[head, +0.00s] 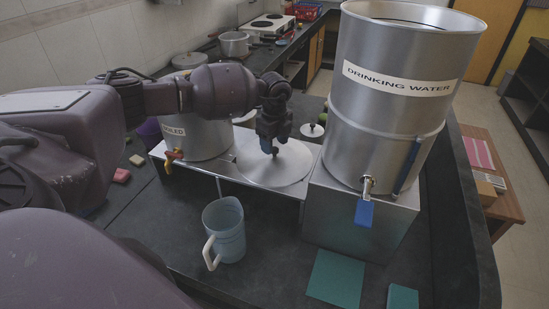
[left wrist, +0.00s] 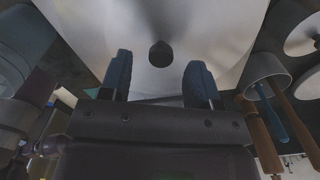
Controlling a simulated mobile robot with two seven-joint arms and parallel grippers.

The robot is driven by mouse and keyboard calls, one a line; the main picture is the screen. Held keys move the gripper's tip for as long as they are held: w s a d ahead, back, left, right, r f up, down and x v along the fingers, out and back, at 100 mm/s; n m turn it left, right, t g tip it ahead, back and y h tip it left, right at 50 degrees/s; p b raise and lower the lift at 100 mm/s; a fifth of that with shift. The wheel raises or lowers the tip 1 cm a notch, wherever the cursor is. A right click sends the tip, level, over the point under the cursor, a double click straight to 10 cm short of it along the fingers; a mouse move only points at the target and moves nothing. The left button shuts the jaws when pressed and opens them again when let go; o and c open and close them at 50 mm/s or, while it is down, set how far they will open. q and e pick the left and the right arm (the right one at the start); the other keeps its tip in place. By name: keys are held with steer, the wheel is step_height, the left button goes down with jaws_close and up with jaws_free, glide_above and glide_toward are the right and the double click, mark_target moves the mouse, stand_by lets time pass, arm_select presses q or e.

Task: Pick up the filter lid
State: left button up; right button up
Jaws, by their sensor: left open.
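The filter lid (head: 289,172), a wide round steel disc, lies flat on the steel stand between the two canisters. It fills the top middle of the left wrist view (left wrist: 212,28), with its dark round knob (left wrist: 161,54) at the centre. My left gripper (head: 273,147) points down above the middle of the lid and hides part of it in the head view. In the left wrist view its two blue fingers (left wrist: 159,78) are apart, with the knob showing in the gap just beyond their tips. Nothing is held. My right gripper is not in view.
The tall DRINKING WATER canister (head: 402,110) stands close on the right, with a blue-handled tap. The smaller canister (head: 205,138) stands left, partly behind my arm. A clear blue jug (head: 229,228) stands in front. A small knobbed lid (head: 312,130) lies behind.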

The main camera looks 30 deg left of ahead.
mark_target(275, 148)
arm_select(q)
step_height(275, 148, down, 3)
steer(key=shift+f, duration=0.15)
steer(key=shift+w, duration=0.1)
jaws_close()
